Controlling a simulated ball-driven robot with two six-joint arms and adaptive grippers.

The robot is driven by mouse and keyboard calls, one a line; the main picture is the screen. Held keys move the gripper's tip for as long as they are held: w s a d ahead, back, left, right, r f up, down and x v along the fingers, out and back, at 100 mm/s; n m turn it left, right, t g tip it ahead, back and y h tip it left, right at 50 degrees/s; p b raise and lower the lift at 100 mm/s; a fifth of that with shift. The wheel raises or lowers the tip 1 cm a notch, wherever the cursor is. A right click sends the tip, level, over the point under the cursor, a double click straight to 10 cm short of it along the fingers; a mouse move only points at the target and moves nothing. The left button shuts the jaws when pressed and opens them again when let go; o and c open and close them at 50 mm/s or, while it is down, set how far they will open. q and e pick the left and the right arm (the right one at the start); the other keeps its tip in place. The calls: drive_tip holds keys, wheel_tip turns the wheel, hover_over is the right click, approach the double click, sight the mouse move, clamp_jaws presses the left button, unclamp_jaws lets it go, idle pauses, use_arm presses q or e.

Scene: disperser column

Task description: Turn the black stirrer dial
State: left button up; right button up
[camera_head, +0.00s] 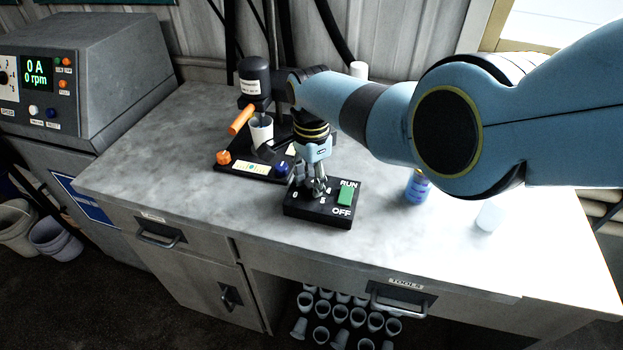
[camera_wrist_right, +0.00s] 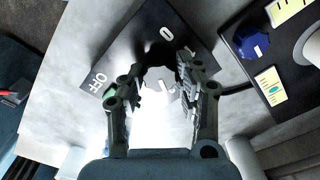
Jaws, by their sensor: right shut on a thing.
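The black control box (camera_head: 320,216) lies on the bench with white markings, a green RUN/OFF switch (camera_head: 345,195) and the stirrer dial. My right gripper (camera_head: 314,187) reaches down onto the box's left part, and its fingers hide most of the dial there. In the right wrist view the black dial (camera_wrist_right: 158,72) sits between the two fingertips, with a white 0 and other marks around it. My right gripper is shut on the dial. The dial's exact setting is hard to read. My left gripper is not in view.
Behind the box stands the disperser with a dark motor head (camera_head: 255,78), orange handle (camera_head: 241,119), white cup (camera_head: 261,131) and base with orange and blue knobs. A blue bottle (camera_head: 417,187) stands to the right. A console (camera_head: 80,75) reads 0 A, 0 rpm. The front-left bench is clear.

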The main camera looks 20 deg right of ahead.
sight(311, 182)
drive_tip(key=shift+w, duration=0.1)
drive_tip(key=o, duration=1.1)
drive_tip(key=shift+o, duration=0.2)
wheel_tip(311, 182, up, 12)
